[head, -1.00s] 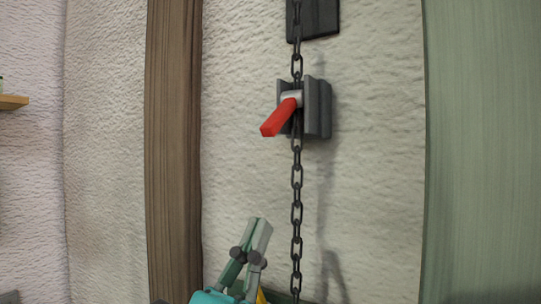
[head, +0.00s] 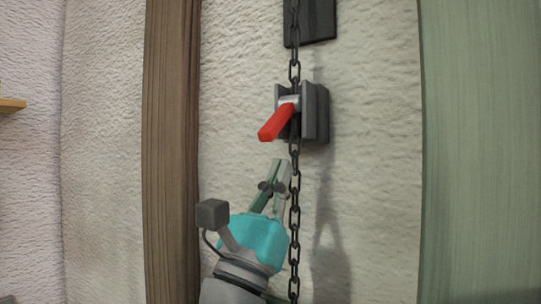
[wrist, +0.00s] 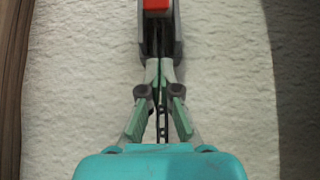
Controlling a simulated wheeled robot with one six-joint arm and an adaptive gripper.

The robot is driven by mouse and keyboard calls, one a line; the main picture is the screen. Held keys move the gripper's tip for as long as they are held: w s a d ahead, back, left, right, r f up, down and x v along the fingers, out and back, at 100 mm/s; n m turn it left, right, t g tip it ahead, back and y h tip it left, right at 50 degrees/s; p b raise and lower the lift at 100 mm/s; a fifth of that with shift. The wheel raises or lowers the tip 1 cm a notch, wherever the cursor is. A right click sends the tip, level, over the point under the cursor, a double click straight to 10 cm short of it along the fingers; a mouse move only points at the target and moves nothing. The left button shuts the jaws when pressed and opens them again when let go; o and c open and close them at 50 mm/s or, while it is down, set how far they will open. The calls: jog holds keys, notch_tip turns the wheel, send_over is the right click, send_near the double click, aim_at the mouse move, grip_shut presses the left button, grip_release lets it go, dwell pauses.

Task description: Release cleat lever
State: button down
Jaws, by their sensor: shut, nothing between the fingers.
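The cleat (head: 316,112) is a dark grey bracket on the white textured wall in the head view. Its red lever (head: 275,123) points down and to the left from a pale pivot. A dark chain (head: 296,189) hangs vertically through the cleat. My gripper (head: 280,162) is shut and empty, just below the lever, with its fingertips pointing up. In the wrist view, the red lever (wrist: 155,4) shows at the top edge, ahead of my fingertips (wrist: 159,62). The chain runs behind the fingers there and is partly hidden.
A dark plate (head: 311,22) is on the wall above the cleat, behind the chain. A brown wooden post (head: 170,150) stands at the left and a green panel (head: 480,150) at the right. The wall between them is otherwise bare.

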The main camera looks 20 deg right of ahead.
aim_at(280, 119)
jog(key=shift+s+a+r, duration=0.25)
jog(key=shift+a+r, duration=0.05)
jog(key=shift+r, duration=0.25)
jog(key=shift+s+a+r, duration=0.2)
jog(key=shift+a+r, duration=0.15)
jog(key=shift+r, duration=0.15)
jog(key=shift+s+a+r, duration=0.25)
jog(key=shift+a+r, duration=0.05)
jog(key=shift+r, duration=0.25)
jog(key=shift+s+a+r, duration=0.1)
jog(key=shift+a, duration=0.05)
